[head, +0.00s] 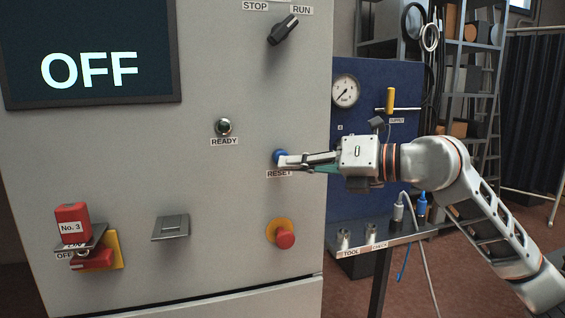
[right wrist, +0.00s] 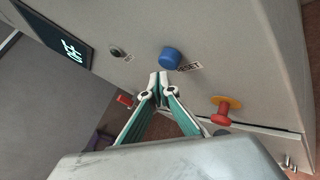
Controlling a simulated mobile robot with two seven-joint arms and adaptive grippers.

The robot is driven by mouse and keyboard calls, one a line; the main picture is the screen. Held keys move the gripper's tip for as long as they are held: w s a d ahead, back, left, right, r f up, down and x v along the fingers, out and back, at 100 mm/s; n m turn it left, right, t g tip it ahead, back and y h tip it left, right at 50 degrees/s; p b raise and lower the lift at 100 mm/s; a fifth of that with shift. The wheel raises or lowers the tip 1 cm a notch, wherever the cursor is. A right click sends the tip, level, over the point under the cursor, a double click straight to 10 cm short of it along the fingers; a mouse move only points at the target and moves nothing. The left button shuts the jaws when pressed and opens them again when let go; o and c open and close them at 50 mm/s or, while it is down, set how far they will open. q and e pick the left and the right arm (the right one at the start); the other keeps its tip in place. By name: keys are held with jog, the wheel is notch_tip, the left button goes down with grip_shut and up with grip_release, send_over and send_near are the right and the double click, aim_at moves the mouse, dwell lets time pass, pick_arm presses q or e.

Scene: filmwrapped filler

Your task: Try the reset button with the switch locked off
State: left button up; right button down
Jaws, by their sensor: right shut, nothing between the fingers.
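The blue reset button (head: 280,156) sits above its RESET label on the grey cabinet front. It also shows in the right wrist view (right wrist: 170,58). My right gripper (head: 284,161) is shut and empty, its fingertips right at the button. In the right wrist view its closed tips (right wrist: 159,81) are just short of the button in the picture; I cannot tell whether they touch it. The red switch handle (head: 92,259) on a yellow plate is at lower left beside an OFF label. A red padlock (head: 72,222) marked No. 3 is at it. My left gripper is not in view.
The screen (head: 90,50) reads OFF. The black STOP/RUN knob (head: 283,29) leans towards RUN. The READY lamp (head: 223,127) looks unlit. A red emergency button (head: 284,237) sits below the reset button. A narrow tool shelf (head: 410,236) is at right.

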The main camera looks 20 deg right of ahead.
jog(key=shift+s, duration=0.25)
jog(key=s+b, duration=0.2)
jog(key=s, duration=0.2)
jog(key=shift+s, duration=0.4)
jog(key=shift+f, duration=0.1)
dwell(0.5)
